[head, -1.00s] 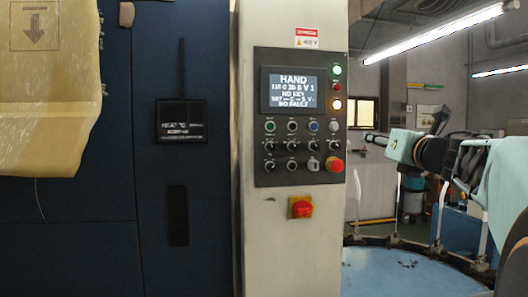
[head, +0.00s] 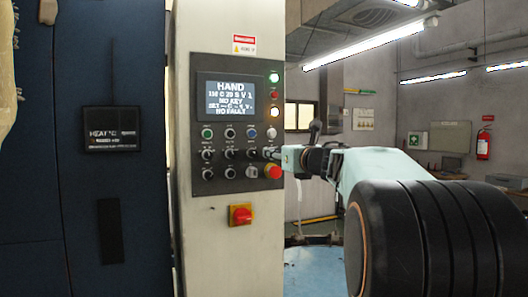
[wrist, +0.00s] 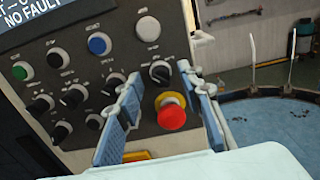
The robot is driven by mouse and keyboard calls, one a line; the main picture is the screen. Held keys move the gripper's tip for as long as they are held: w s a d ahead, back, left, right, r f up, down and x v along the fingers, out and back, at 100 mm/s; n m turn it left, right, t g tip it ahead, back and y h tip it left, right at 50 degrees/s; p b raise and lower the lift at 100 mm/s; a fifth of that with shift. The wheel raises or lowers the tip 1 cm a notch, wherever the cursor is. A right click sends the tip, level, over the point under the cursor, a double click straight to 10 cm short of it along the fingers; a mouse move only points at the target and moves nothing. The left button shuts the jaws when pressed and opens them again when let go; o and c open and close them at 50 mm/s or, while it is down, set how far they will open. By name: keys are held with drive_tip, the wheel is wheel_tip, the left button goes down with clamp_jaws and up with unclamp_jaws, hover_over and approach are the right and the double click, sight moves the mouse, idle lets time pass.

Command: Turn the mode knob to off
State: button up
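The control panel (head: 236,185) is on a pale cabinet, its screen (head: 230,95) reading HAND, NO KEY and NO FAULT. The knob labels are too small to read, so I cannot tell by name which is the mode knob. In the wrist view my gripper (wrist: 160,73) is open, with one blue-padded finger on each side of a black knob (wrist: 160,71) above the red emergency stop. I cannot tell whether the fingers touch this knob.
The red emergency stop (wrist: 172,116) with its yellow collar sits just below the knob, between the fingers in view. Other black knobs (wrist: 73,96), green (wrist: 22,70), blue (wrist: 99,44) and white (wrist: 148,29) buttons are close by. A red-yellow switch (head: 241,215) sits below the panel.

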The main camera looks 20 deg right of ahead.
drive_tip(key=shift+w, duration=0.2)
clamp_jaws()
drive_tip(key=shift+m, duration=0.4)
drive_tip(key=shift+d+m+p, duration=0.1)
drive_tip(key=shift+m+p, duration=1.85)
drive_tip(key=shift+m, duration=2.05)
drive_tip(key=shift+f, duration=0.1)
